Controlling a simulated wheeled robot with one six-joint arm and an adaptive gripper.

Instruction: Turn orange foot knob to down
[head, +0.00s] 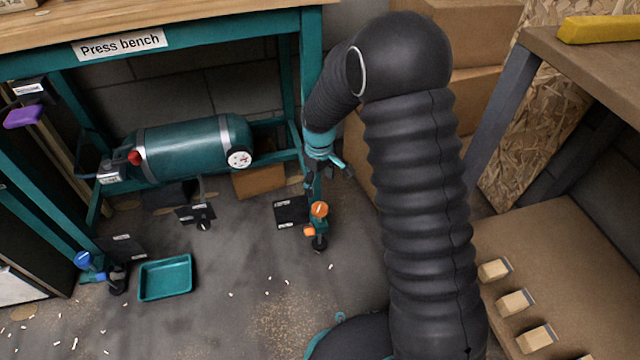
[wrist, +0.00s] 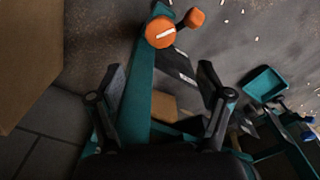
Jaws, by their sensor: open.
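The orange foot knob (head: 319,209) sits low on the press bench's right front leg. It is round with a white pointer line, and shows past my fingertips in the wrist view (wrist: 158,33). A smaller orange piece (head: 309,231) is just below it, also in the wrist view (wrist: 195,17). A dark plate (head: 290,213) with small white labels, too small to read, is left of the knob. My gripper (head: 332,163) is above the knob and apart from it. In the wrist view my gripper (wrist: 162,75) is open and empty, its fingers either side of the teal leg.
A teal tank (head: 190,148) lies on the bench's lower shelf. A blue foot knob (head: 83,260) and a teal tray (head: 165,278) are at left. Cardboard boxes (head: 485,100) stand behind my arm; wood blocks (head: 515,302) lie at right. The floor before the knob is mostly clear.

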